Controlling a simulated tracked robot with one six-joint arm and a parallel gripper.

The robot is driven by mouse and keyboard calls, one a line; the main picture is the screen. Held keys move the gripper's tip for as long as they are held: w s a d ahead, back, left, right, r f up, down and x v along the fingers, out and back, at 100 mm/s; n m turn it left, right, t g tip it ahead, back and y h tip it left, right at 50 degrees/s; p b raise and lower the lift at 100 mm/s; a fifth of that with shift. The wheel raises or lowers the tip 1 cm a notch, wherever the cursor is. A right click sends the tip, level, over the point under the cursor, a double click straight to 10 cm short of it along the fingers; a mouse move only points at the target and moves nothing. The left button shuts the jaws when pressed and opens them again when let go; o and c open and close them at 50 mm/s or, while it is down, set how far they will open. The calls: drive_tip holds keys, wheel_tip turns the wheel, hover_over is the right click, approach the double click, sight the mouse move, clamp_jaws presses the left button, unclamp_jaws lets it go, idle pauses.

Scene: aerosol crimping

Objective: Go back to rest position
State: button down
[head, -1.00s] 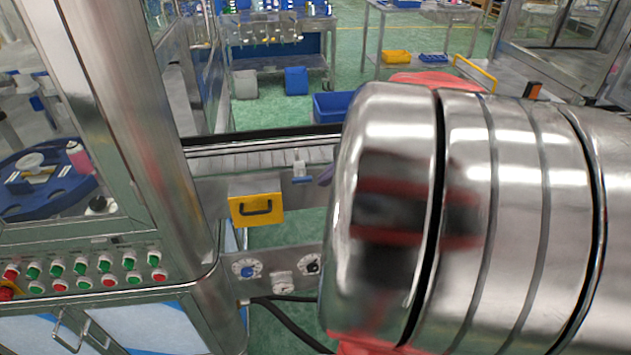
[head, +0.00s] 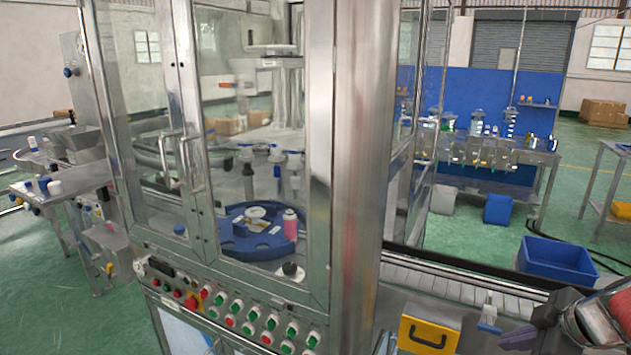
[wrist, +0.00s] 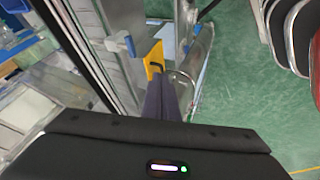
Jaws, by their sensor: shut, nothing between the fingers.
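My gripper (wrist: 161,98) shows in the wrist view as two dark purple-grey fingers pressed together, with nothing between them. In the head view the gripper (head: 517,339) is at the lower right, beside the yellow box and in front of the conveyor, partly cut off by the frame edge. The wrist view looks down past the fingers at the machine's side and the green floor.
A glass-walled machine (head: 345,150) with a blue turntable (head: 250,245) and a button panel stands in the middle.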

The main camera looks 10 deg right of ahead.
drive_tip(key=s+a+m, duration=0.4)
drive_tip(key=a, duration=0.9)
drive_tip(key=s+a+r+m+g, duration=0.1)
drive_tip(key=s+a+m, duration=0.3)
drive_tip(key=a, duration=0.9)
drive_tip(key=shift+a+r+m+h, duration=0.3)
drive_tip(key=shift+a+m+h, duration=0.1)
drive_tip(key=shift+m, duration=0.3)
drive_tip(key=shift+d, duration=0.15)
